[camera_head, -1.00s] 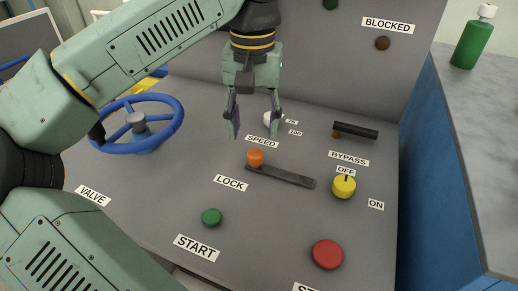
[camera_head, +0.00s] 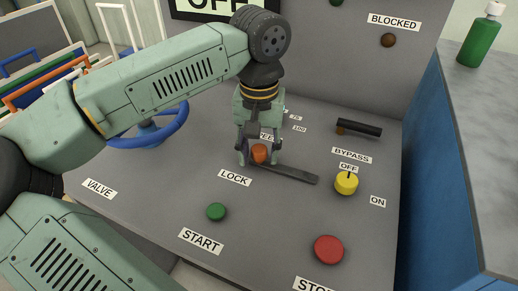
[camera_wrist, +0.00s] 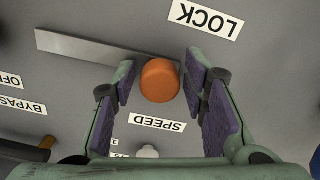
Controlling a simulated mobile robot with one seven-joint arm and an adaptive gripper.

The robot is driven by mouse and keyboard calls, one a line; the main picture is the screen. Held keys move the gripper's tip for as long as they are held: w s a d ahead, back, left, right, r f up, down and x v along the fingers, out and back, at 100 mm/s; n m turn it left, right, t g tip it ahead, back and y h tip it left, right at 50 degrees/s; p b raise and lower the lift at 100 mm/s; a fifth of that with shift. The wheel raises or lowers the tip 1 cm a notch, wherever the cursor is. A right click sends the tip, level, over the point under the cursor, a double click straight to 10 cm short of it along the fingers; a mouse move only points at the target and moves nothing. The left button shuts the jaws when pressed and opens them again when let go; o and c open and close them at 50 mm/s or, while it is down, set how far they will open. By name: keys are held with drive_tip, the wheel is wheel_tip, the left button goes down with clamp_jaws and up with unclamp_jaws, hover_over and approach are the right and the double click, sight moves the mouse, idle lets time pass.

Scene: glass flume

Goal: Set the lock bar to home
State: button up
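The lock bar (camera_head: 292,174) is a flat dark grey bar on the panel, with an orange knob (camera_head: 259,153) at its left end by the LOCK label (camera_head: 235,178). In the wrist view the bar (camera_wrist: 90,46) runs off to the upper left from the orange knob (camera_wrist: 160,80). My gripper (camera_head: 259,160) is down at the knob, fingers on either side of it. In the wrist view the purple-padded fingers (camera_wrist: 160,88) are open, with gaps visible between the pads and the knob.
The yellow BYPASS knob (camera_head: 346,183) and black handle (camera_head: 359,128) are to the right. The green START button (camera_head: 217,212) and red STOP button (camera_head: 328,249) are in front. The blue valve wheel (camera_head: 150,134) is at left, partly behind my arm. The white SPEED knob (camera_wrist: 147,151) is close by.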

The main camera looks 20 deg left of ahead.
clamp_jaws()
idle(0.4)
